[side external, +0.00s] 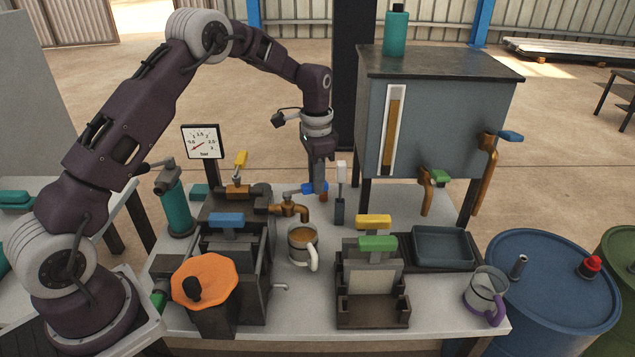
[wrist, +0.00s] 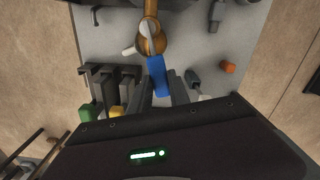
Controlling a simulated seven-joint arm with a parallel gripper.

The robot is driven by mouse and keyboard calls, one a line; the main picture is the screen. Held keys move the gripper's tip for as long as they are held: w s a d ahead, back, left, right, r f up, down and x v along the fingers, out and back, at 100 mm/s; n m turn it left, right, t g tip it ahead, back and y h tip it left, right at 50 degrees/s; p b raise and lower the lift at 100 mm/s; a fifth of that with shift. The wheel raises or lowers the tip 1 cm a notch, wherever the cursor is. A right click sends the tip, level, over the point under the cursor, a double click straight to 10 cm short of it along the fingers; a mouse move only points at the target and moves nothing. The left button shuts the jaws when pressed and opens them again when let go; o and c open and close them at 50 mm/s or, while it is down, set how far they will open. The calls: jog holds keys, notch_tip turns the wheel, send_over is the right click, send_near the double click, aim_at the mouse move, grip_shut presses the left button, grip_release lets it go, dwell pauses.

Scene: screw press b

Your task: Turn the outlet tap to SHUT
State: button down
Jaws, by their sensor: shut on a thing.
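The outlet tap (side external: 289,208) is a brass tap with a blue lever (side external: 307,188), at the middle back of the bench. Its spout points down over a mug (side external: 302,240) holding brown liquid. My gripper (side external: 320,188) points down and is shut on the blue lever near its outer end. In the wrist view, the blue lever (wrist: 157,77) runs from the brass tap body (wrist: 152,36) to between my fingertips (wrist: 160,88). The fingers hide part of the lever in the side view. No SHUT marking is readable.
A grey upright with a white top (side external: 340,190) stands close right of my gripper. A yellow-handled valve (side external: 240,172) and a dial gauge (side external: 202,142) are to the left. A tank (side external: 440,120) on legs stands behind right. A blue-handled rack (side external: 227,222) is front left.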

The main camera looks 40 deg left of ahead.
jog(key=s+a+n, duration=0.1)
jog(key=a+n, duration=0.7)
jog(key=n, duration=0.6)
jog(key=shift+a+n, duration=0.25)
jog(key=shift+n, duration=0.05)
jog(key=shift+s+r, duration=0.1)
jog(key=shift+s, duration=0.05)
dwell(0.3)
jog(key=c, duration=1.2)
grip_release()
notch_tip(320, 180, up, 7)
